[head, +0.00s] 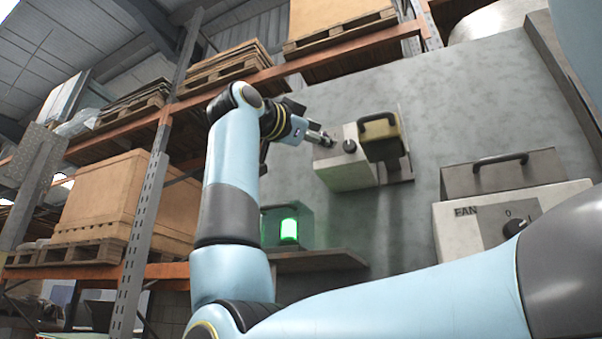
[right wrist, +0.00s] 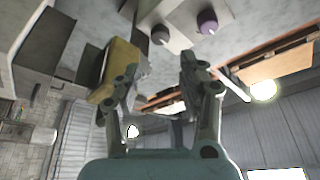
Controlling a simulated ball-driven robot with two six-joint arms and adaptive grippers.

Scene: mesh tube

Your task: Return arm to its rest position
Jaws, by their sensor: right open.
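My right arm comes in from the lower right, bends at the lower left and rises to its gripper (head: 322,137). That gripper is beside the left side of a pale wall box (head: 342,172) with a dark knob. In the right wrist view its two fingers (right wrist: 160,72) are apart with nothing seen between them. The box (right wrist: 185,12) shows there at the top with two knobs, beyond the fingertips. Whether a finger touches the box cannot be told. My left gripper is not in view.
A yellow-olive cover with a black handle (head: 383,146) is on the wall box's right. A FAN box (head: 472,238) with a knob stands at right. A green lamp (head: 289,230) glows above a shelf (head: 315,261). Orange racking (head: 150,180) with loaded pallets fills the left.

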